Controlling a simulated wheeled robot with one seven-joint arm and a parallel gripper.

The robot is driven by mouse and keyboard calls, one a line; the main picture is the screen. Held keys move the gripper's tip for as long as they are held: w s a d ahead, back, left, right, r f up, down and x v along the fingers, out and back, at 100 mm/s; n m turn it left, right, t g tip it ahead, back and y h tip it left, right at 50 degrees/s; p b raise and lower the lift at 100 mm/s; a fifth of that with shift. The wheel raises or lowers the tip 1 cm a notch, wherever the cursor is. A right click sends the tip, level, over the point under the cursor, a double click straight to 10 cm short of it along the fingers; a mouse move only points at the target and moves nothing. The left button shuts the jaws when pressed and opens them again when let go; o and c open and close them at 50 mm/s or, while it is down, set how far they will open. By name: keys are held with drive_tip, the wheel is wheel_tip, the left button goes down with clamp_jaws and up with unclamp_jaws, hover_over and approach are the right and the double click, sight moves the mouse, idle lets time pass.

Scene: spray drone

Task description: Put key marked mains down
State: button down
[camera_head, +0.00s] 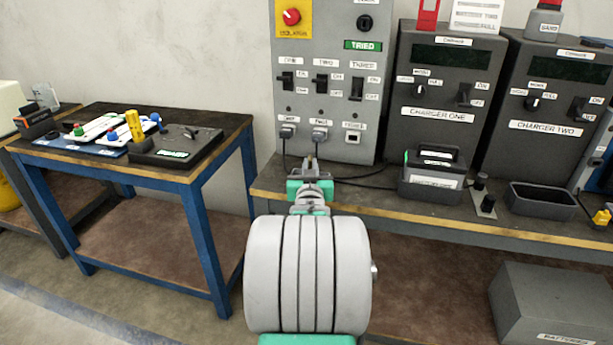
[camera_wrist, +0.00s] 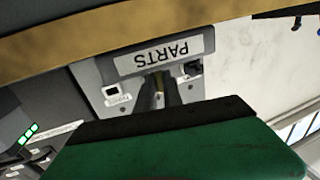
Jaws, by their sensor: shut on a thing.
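My gripper (camera_head: 311,165) is in front of the lower part of the grey switch panel, above the wooden edge of the bench. Its dark fingers also show in the wrist view (camera_wrist: 166,90), closed close together. A small brass-coloured sliver, taken as the key (camera_wrist: 160,88), shows between them. Most of it is hidden, and I cannot read any mark on it. A grey piece with a PARTS label (camera_wrist: 165,53) is right by the fingertips in the wrist view, which is upside down; I cannot tell whether they touch.
The switch panel (camera_head: 328,105) has a red isolator knob (camera_head: 291,17) and cables at its base. Charger one (camera_head: 432,115) and charger two (camera_head: 545,125) stand to the right. A grey caddy (camera_head: 435,180) and an open tray (camera_head: 541,201) are on the bench. A blue-legged table (camera_head: 190,178) stands left.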

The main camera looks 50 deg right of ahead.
drive_tip(key=shift+s+f, duration=0.15)
drive_tip(key=shift+f, duration=0.6)
drive_tip(key=shift+s+r, duration=0.1)
drive_tip(key=shift+r, duration=0.05)
drive_tip(key=shift+f+b, duration=0.4)
drive_tip(key=shift+b, duration=0.1)
drive_tip(key=c, duration=1.5)
unclamp_jaws()
drive_tip(key=shift+r, duration=0.1)
